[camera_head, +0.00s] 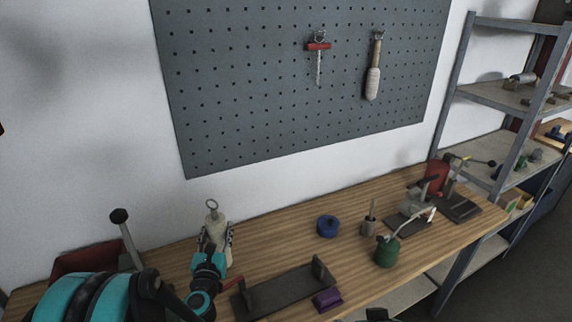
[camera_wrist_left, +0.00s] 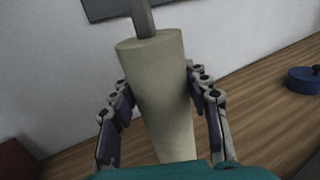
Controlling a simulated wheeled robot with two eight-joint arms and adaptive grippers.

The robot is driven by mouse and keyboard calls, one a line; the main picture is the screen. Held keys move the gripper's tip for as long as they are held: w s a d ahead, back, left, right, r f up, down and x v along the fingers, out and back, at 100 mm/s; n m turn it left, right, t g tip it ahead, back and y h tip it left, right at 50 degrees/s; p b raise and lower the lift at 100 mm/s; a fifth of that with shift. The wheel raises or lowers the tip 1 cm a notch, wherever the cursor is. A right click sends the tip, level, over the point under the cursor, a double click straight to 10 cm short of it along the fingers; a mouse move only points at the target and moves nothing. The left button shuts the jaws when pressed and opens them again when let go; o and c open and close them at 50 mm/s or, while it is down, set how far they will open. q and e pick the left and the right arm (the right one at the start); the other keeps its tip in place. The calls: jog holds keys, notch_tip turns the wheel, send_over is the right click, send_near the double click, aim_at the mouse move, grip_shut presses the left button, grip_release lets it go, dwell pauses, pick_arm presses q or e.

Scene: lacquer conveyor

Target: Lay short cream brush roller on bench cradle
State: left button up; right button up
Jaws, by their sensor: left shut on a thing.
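The short cream brush roller (camera_head: 213,222) stands roughly upright in my left gripper (camera_head: 217,234), with a metal ring at its top. In the left wrist view the roller (camera_wrist_left: 158,70) is a pale cylinder with a grey shaft coming out of its upper end. The fingers of my left gripper (camera_wrist_left: 160,92) are shut on it from both sides. The dark bench cradle (camera_head: 283,291), a long base with raised ends, is on the bench to the right of and nearer than the roller. It holds nothing.
A purple block (camera_head: 327,300) lies beside the cradle's right end. A red bin (camera_head: 80,263) and a black-knobbed lever (camera_head: 124,232) are at left. The pegboard (camera_head: 260,90) hangs behind.

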pick_arm(q)
jog(key=shift+r, duration=0.15)
jog(key=s+d+r+m+g+h, duration=0.1)
jog(key=d+r+m+h, duration=0.15)
jog(key=d, duration=0.65)
jog(key=s+d+r+m+h+p, duration=0.1)
jog(key=s+d+r+h, duration=0.2)
jog(key=d, duration=0.5)
jog(key=d+r+m+g+h, duration=0.1)
jog(key=d+r+m+h, duration=0.2)
jog(key=d, duration=0.6)
jog(key=w+a+f+b, duration=0.5)
jog(key=a+f, duration=0.4)
jog(key=a, duration=0.1)
jog(key=shift+w+f+b, duration=0.2)
jog(key=shift+w+b, duration=0.15)
jog(key=shift+w, duration=0.05)
jog(key=shift+f+n+h, duration=0.1)
jog(key=shift+n+h, duration=0.15)
